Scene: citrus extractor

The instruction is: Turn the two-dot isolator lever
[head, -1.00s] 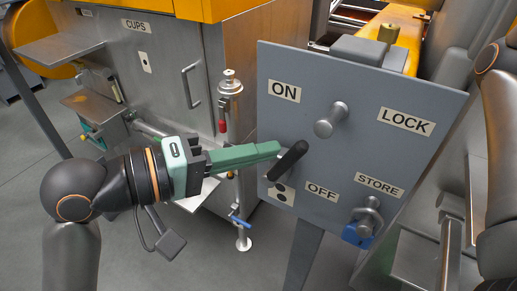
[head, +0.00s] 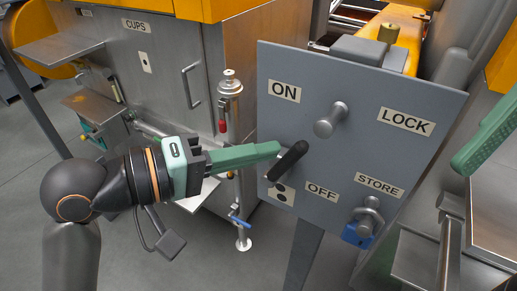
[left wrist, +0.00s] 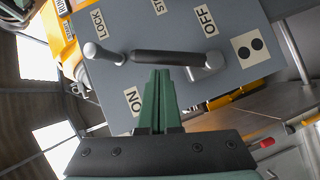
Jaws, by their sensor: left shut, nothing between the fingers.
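The isolator lever (head: 288,160) has a black handle and a metal pivot. It sits on the grey panel (head: 340,95), just above the two-dot label (head: 281,194). It also shows in the left wrist view (left wrist: 168,57), lying across in front of my fingertips, its pivot near the two dots. My left gripper (head: 278,148) is shut and empty, its tips close beside the handle; I cannot tell whether they touch. Its green fingers point at the handle in the left wrist view (left wrist: 157,73). A green finger of my right gripper (head: 487,130) shows at the right edge, partly cut off.
The panel carries ON, OFF, LOCK and STORE labels. A metal peg (head: 331,120) sticks out between ON and LOCK. A second metal peg (head: 368,215) with a blue part stands below STORE. A steel cabinet marked CUPS (head: 150,80) stands behind my left arm.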

